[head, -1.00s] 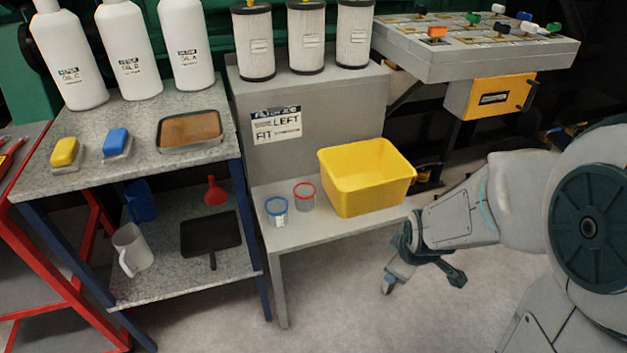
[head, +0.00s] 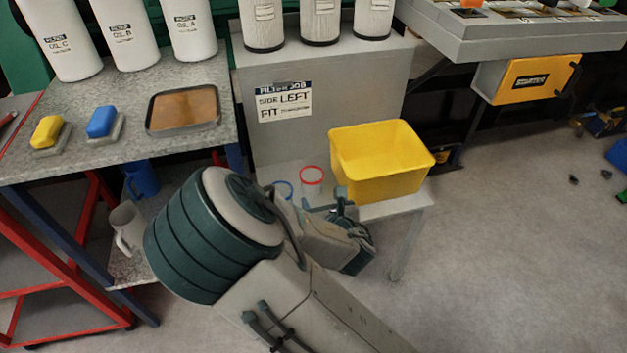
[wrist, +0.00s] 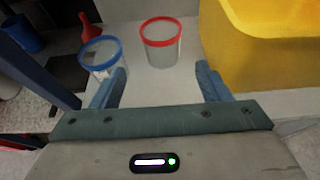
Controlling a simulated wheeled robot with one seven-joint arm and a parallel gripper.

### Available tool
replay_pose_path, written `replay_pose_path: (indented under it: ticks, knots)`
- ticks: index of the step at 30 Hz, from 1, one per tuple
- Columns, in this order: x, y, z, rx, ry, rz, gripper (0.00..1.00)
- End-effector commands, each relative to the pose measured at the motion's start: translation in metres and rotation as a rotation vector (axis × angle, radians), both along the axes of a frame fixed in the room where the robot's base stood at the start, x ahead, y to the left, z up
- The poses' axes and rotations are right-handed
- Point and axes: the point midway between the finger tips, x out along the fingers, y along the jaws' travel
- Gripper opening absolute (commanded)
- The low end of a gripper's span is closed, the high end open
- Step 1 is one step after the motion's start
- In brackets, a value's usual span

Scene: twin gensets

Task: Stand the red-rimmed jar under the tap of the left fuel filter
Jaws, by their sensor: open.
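The red-rimmed jar (head: 311,180) is clear and stands upright on the low grey shelf, left of the yellow bin. It also shows in the wrist view (wrist: 160,42), just beyond my fingertips and between their lines. My gripper (wrist: 161,85) is open and empty, with its two blue-grey fingers apart and pointing toward the jar. In the head view my arm partly covers the gripper. A blue-rimmed jar (wrist: 100,53) stands left of the red-rimmed jar, close to my left finger. The left fuel filter and its tap are not recognisable in these frames.
The yellow bin (head: 385,165) stands right of the jars, close to my right finger in the wrist view. A bench (head: 130,135) with sponges and a tray stands at left.

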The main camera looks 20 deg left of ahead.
Motion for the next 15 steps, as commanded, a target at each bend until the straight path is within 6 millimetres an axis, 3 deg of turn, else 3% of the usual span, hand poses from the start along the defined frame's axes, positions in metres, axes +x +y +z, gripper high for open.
replay_pose_path:
  ticks: [9,15]
  knots:
    - [0.045,0.028,-0.023,-0.001,-0.007,0.004,0.7]
    - [0.063,0.038,-0.031,-0.002,-0.003,0.002,0.7]
